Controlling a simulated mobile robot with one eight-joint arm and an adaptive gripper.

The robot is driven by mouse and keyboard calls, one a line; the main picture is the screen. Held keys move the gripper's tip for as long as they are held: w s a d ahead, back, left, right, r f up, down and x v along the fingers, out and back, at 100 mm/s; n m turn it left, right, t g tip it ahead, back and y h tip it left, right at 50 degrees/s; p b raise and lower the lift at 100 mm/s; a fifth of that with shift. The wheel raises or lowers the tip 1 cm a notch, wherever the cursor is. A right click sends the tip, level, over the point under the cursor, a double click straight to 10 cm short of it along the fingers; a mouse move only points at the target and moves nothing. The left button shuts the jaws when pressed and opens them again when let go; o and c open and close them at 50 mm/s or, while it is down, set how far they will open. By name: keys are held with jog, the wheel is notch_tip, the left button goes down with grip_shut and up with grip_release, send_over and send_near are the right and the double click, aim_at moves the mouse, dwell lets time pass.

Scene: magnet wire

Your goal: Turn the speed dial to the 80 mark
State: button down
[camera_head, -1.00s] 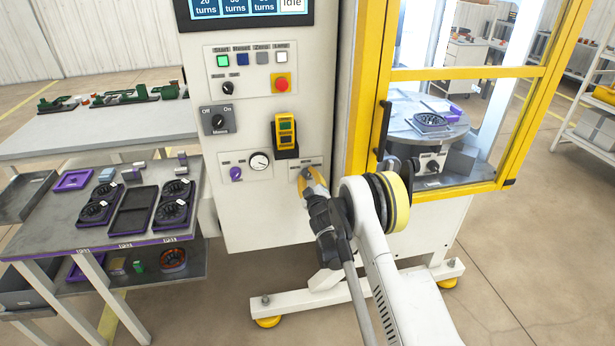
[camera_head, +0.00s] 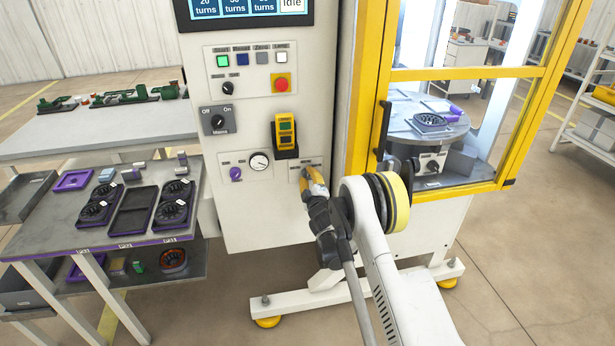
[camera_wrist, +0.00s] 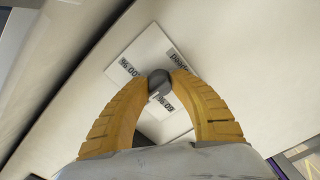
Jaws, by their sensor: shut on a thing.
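The speed dial is a small dark grey knob (camera_wrist: 159,80) on a white label plate (camera_wrist: 150,45) in the wrist view. In the head view my gripper (camera_head: 307,177) is at the lower right of the white cabinet front, in front of the plate (camera_head: 295,167), and hides the knob. The pointer's exact setting is unclear.
A white gauge (camera_head: 260,161) and a purple knob (camera_head: 236,174) sit left of my gripper. A yellow-black control box (camera_head: 285,133) is just above. The yellow-framed guard door (camera_head: 366,90) stands to the right. A parts table (camera_head: 50,225) is at the left.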

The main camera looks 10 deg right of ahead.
jog(key=c, duration=1.1)
grip_release()
jog(key=s, duration=0.7)
jog(key=shift+s, duration=0.25)
